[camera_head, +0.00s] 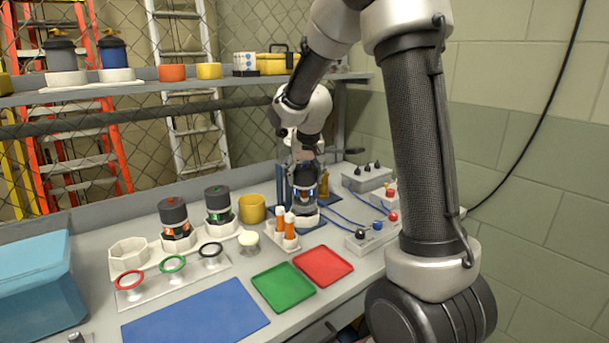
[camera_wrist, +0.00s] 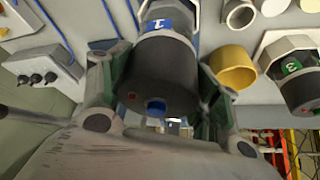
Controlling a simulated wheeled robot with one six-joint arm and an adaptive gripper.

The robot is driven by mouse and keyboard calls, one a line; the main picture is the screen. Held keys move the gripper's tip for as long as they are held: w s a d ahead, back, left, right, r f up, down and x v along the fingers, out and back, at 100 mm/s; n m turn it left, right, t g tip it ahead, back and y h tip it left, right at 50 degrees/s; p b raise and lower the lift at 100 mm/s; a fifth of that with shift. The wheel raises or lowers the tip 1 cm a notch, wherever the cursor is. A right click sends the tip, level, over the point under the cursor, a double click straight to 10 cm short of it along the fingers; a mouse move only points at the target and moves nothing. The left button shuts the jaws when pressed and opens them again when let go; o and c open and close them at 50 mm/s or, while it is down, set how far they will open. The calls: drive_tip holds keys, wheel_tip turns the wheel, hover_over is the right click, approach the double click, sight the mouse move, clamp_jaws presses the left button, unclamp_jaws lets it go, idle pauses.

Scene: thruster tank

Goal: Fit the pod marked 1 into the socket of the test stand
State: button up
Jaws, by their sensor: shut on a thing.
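The pod marked 1 (camera_wrist: 162,62) has a dark grey cap and a blue label with a white 1. My gripper (camera_wrist: 156,85) is shut on it, one finger on each side of the cap. In the head view the pod (camera_head: 304,178) hangs below my gripper (camera_head: 304,160), roughly upright, with blue marks. The pod's lower end is at a pale round base (camera_head: 306,218), apparently the test stand socket, beside dark blue uprights (camera_head: 281,188). I cannot tell whether the pod is seated or just above. The socket opening is hidden.
An orange-marked pod (camera_head: 174,222) and a green-marked pod (camera_head: 218,204) stand left, beside an empty hexagonal holder (camera_head: 128,256). A yellow cup (camera_head: 252,208) and a rack with orange-and-white tubes (camera_head: 284,238) are close to the stand. Blue cables (camera_head: 345,218) run to its right.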

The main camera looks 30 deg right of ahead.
sight(304, 188)
drive_tip(key=shift+f, duration=0.35)
idle(0.3)
drive_tip(key=shift+f, duration=0.35)
drive_tip(key=shift+f, duration=0.45)
drive_tip(key=shift+f, duration=0.35)
drive_tip(key=shift+f, duration=0.45)
idle(0.4)
drive_tip(key=shift+f, duration=0.35)
drive_tip(key=o, duration=1.7)
